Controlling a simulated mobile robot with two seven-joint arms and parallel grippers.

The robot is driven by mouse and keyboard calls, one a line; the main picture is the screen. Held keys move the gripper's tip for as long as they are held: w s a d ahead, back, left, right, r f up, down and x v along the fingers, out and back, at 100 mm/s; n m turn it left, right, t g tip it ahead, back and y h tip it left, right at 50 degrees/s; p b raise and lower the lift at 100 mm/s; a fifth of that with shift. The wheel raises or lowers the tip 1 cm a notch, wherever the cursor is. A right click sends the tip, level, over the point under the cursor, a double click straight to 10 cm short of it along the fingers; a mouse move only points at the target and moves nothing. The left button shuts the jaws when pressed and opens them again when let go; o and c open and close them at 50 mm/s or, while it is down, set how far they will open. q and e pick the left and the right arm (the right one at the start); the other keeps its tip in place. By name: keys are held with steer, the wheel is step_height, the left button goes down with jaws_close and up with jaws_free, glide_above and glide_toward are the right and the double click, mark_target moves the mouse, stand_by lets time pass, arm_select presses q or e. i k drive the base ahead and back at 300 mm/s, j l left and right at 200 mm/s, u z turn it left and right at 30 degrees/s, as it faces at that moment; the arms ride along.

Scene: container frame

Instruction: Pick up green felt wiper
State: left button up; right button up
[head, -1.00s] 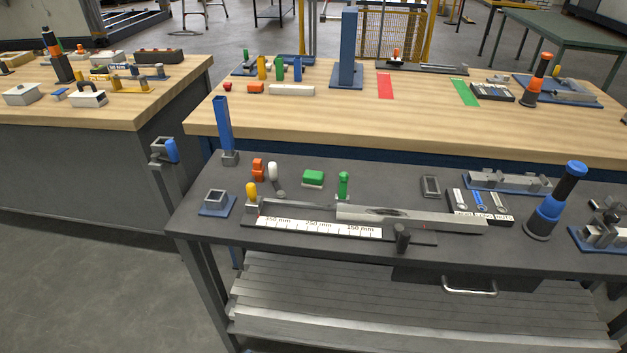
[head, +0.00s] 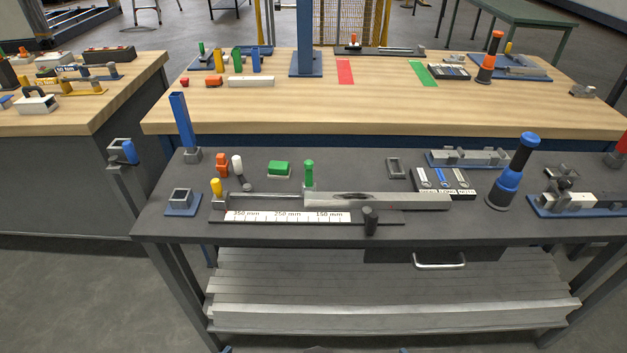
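The green felt wiper (head: 279,168) looks like a small green block on a pale base. It lies flat on the dark front bench top (head: 330,172), left of the middle, in the head view. A green upright handle or clamp (head: 309,173) stands just right of it, apart from it. Neither of my grippers can be made out in the head view. Nothing covers the wiper.
An orange piece (head: 222,164) and a white-topped piece (head: 238,166) stand left of the wiper. A long metal bar (head: 385,200) and a ruler strip (head: 288,216) lie in front. A blue post (head: 181,120) rises at the left; a blue-black tower (head: 514,172) stands right.

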mark_target(280, 170)
steer(key=i+j, duration=0.1)
steer(key=j, duration=0.5)
steer(key=i+j+z, duration=0.1)
steer(key=j, duration=0.5)
steer(key=i+j+z, duration=0.1)
steer(key=j, duration=0.5)
steer(key=j+z, duration=0.1)
steer(key=z, duration=1.3)
